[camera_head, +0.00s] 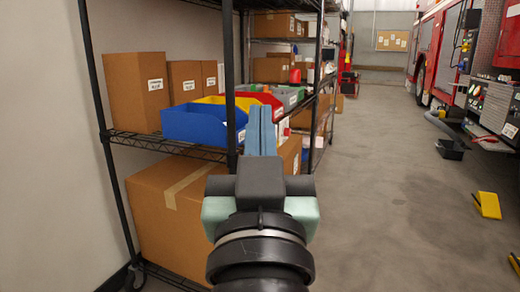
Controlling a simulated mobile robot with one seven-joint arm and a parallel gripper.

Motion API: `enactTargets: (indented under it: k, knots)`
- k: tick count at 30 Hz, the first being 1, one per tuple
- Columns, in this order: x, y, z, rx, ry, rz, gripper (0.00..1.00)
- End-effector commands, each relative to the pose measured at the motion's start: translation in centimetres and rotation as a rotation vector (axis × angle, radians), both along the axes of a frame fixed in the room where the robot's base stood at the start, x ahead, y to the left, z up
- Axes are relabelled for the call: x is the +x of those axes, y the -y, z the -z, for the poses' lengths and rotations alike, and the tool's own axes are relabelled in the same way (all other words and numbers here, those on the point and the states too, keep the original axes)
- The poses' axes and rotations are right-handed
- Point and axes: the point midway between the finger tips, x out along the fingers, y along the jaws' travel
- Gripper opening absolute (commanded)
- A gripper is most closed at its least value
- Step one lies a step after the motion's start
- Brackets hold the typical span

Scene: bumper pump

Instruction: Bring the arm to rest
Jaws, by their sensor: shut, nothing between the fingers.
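My gripper (261,130) is in the middle of the head view, seen from behind. Its two blue fingers point away from me and upward in the picture, side by side and shut with nothing between them. My dark wrist with a light ring fills the bottom centre. In the picture the fingers overlap the shelf rack (232,75), just right of a blue bin (195,122). I cannot tell how far the fingers are from the rack.
Shelves on the left hold cardboard boxes (136,90) and coloured bins; a large box (165,225) is below. A red fire truck (425,48) stands at the right. A black bin (450,149) and a yellow object (487,205) are on the floor. The middle aisle is clear.

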Motion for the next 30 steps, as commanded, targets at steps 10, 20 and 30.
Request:
enactTargets:
  k: [10,20,30]
  knots:
    - [-8.1,0.0,-21.2,-0.001,0.396,0.0,0.0]
    - [-8.0,0.0,-31.0,-0.002,0.391,-0.001,0.0]
    - [-8.0,-0.1,-41.2,-0.001,0.39,-0.002,0.0]
